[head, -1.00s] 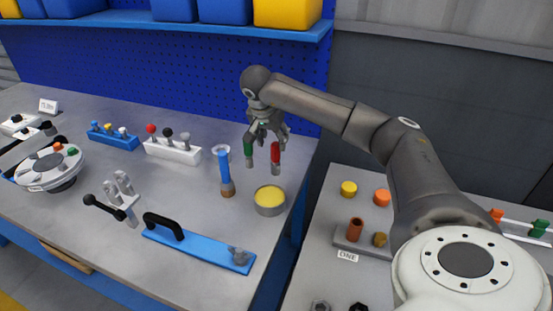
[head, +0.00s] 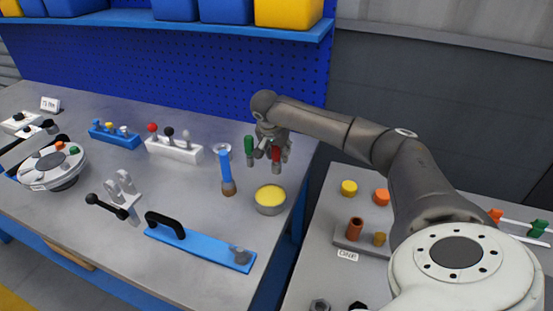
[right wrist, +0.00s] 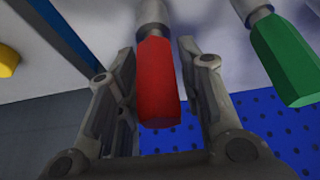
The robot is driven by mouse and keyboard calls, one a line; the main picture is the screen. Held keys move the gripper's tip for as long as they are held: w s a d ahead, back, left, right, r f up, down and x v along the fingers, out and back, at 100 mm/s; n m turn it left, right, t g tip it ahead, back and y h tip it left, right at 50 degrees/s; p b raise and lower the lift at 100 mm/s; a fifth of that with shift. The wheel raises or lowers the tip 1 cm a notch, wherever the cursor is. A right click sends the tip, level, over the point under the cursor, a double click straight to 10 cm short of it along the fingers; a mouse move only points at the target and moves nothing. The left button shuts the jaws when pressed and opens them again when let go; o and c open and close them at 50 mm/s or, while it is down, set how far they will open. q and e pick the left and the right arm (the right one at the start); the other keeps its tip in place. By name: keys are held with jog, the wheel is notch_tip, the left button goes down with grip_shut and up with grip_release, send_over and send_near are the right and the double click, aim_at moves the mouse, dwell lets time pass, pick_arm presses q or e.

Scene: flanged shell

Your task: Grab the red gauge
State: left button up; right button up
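The red gauge (head: 276,154) has a red handle with a grey metal end and is near the right edge of the bench. In the right wrist view its red handle (right wrist: 158,85) lies between the two fingers of my right gripper (right wrist: 160,70). The fingers are apart on either side of it; a narrow gap shows on the left, and I cannot tell whether the right finger touches. In the head view my right gripper (head: 270,152) is over the gauge and partly hides it. My left gripper is not in view.
A green-handled gauge (head: 249,145) stands close to the left of the red one, also in the right wrist view (right wrist: 285,55). A blue-handled tool (head: 226,170) and a yellow-filled round tin (head: 270,199) are nearby. A blue pegboard (head: 200,75) is behind.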

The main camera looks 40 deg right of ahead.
grip_shut()
